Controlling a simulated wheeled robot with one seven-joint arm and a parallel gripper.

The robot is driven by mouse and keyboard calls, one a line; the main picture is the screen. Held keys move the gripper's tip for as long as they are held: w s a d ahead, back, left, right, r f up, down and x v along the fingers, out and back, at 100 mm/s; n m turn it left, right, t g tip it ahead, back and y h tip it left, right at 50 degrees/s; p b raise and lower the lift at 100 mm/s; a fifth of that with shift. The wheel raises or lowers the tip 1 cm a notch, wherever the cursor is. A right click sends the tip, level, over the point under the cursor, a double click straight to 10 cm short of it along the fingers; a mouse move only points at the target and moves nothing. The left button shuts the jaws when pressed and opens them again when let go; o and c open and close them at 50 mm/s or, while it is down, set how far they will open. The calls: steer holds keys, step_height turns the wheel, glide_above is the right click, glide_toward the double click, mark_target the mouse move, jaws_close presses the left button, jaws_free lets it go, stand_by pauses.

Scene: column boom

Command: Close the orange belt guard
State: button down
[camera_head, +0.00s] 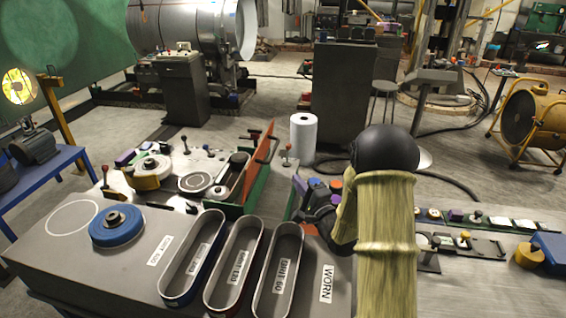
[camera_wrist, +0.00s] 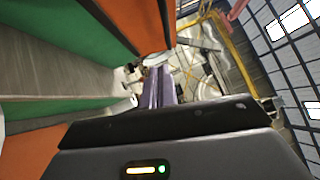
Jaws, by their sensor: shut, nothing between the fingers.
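The orange belt guard (camera_head: 263,158) stands raised on the green-edged belt sander at the middle of the head view, its face tilted up. In the wrist view an orange panel (camera_wrist: 135,22) fills the top left, with green strips and a grey band below it. My gripper (camera_wrist: 157,82) shows its purple fingers close together, with nothing between them. The fingertips appear just right of the orange and green parts; I cannot tell whether they touch. In the head view my arm covers much of the right middle, and the fingers are not clear there.
Three long belt trays (camera_head: 236,263) and a blue disc (camera_head: 117,226) lie on the near grey bench. A white paper roll (camera_head: 303,138) stands right of the guard. Small fittings line the bench at right.

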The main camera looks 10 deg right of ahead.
steer(key=shift+s+d+r+m+t+y, duration=0.1)
steer(key=shift+s+r+m+t+y, duration=0.1)
steer(key=shift+m+t+y, duration=0.3)
steer(key=p+x, duration=0.3)
steer(key=x, duration=0.7)
steer(key=shift+p, duration=0.4)
steer(key=shift+w, duration=0.1)
